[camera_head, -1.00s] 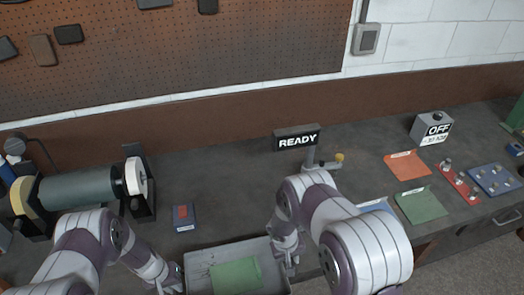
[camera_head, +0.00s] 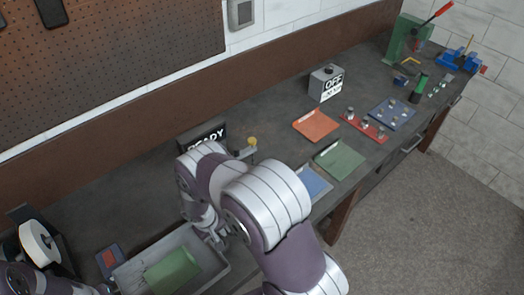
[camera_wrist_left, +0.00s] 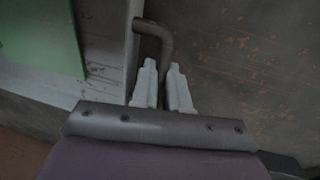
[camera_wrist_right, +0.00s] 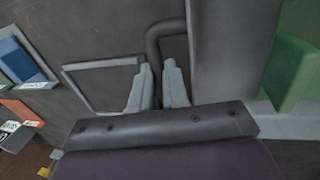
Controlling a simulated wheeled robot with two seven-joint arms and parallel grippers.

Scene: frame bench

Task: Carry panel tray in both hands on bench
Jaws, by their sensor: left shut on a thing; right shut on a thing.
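The grey panel tray (camera_head: 205,252) is at the lower left of the head view, with a green panel (camera_head: 172,270) lying in it. My right gripper (camera_head: 217,236) is at the tray's right end. In the right wrist view its fingers (camera_wrist_right: 158,88) are closed on a dark bent handle (camera_wrist_right: 166,28) beside the tray wall. In the left wrist view my left gripper (camera_wrist_left: 162,88) is closed on the other dark handle (camera_wrist_left: 153,30). The left fingertips are hard to make out in the head view. Whether the tray touches the bench I cannot tell.
A READY sign (camera_head: 203,137) and a yellow-knobbed post (camera_head: 245,148) stand behind my right arm. A blue-red block (camera_head: 109,259) lies close to the tray's left.

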